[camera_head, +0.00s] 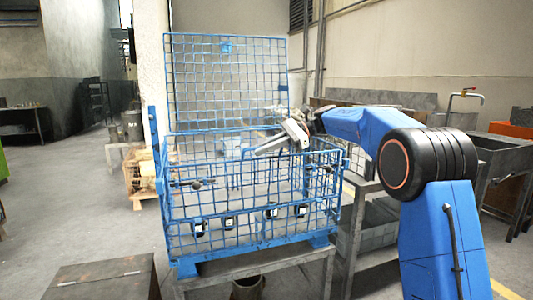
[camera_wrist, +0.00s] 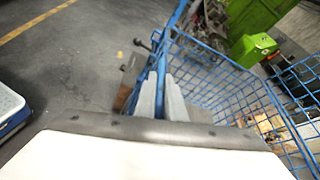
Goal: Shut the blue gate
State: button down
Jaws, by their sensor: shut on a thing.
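A blue wire-mesh cage (camera_head: 250,243) stands on a metal stand in the head view. A tall blue mesh panel (camera_head: 225,82) rises upright above its far side, and lower mesh panels enclose the front. I cannot tell for certain which panel is the gate. My gripper (camera_head: 258,150) reaches in from the right, at the height of the cage's top edge, pointing left and slightly down. In the wrist view its grey fingers (camera_wrist: 167,98) are closed around a blue bar (camera_wrist: 161,66), with blue mesh to the right of it. The fingertips' contact is small and blurred.
Shelving with a grey bin (camera_head: 375,236) stands to the right. A wooden crate (camera_head: 140,175) is behind on the left, and a dark box (camera_head: 105,280) is at the front left. Open floor lies left of the cage.

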jog(key=shift+w+a+r, duration=0.1)
jog(key=shift+w, duration=0.3)
jog(key=shift+r, duration=0.1)
jog(key=c, duration=1.8)
grip_release()
jog(key=shift+w, duration=0.15)
jog(key=shift+c, duration=0.2)
jog(key=v, duration=1.7)
